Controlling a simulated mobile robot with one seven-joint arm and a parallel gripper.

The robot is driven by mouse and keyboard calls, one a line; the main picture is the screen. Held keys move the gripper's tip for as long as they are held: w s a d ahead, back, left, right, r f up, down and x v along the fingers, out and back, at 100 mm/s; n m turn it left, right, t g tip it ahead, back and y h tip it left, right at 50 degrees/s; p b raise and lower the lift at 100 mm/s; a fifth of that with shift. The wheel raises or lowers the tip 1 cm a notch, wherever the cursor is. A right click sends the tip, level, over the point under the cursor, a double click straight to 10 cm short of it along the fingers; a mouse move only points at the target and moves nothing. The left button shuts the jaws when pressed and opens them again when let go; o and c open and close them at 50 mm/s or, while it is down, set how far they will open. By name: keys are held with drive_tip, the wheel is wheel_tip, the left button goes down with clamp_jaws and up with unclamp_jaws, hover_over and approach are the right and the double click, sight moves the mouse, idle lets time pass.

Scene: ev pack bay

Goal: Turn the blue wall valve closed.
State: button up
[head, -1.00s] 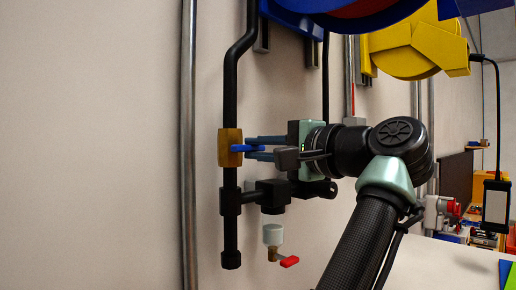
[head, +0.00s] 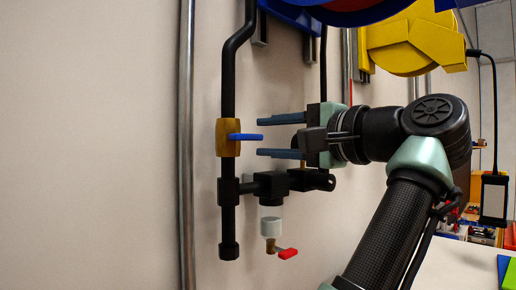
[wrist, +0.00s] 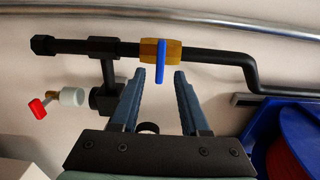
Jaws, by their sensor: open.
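The blue valve lever (head: 246,136) sits on a brass valve body (head: 228,138) on a black vertical wall pipe (head: 228,80). In the wrist view the lever (wrist: 160,62) lies crosswise to the pipe, over the brass body (wrist: 174,50). My gripper (head: 258,135) is open and empty to the right of the valve, one finger above and one below the lever's height. In the wrist view its fingertips (wrist: 159,75) stand either side of the lever's near end, with clear gaps and no contact seen.
A side branch below the valve carries a white fitting (head: 271,226) with a small red handle (head: 287,253). A grey conduit (head: 187,150) runs left of the pipe. Blue and yellow reels (head: 410,45) hang above right. The left wall is bare.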

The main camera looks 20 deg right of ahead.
drive_tip(key=b+v, duration=0.4)
drive_tip(key=v, duration=0.5)
drive_tip(key=shift+s, duration=0.15)
drive_tip(key=shift+d, duration=0.1)
drive_tip(key=w+a+f+n+t+h+b, duration=0.3)
drive_tip(key=w+a+f+h, duration=0.15)
drive_tip(key=f+h, duration=0.45)
drive_tip(key=s+a+f+n+t+y+b, duration=0.1)
drive_tip(key=s+a+n+t, duration=0.2)
drive_tip(key=a, duration=0.6)
drive_tip(key=s+a+f+n+t+y, duration=0.1)
drive_tip(key=s+a+n+t, duration=0.3)
drive_tip(key=s+a+n, duration=0.4)
drive_tip(key=s+a, duration=0.2)
drive_tip(key=shift+a+y+b, duration=0.3)
drive_tip(key=shift+y+b, duration=0.05)
drive_tip(key=shift+y, duration=0.05)
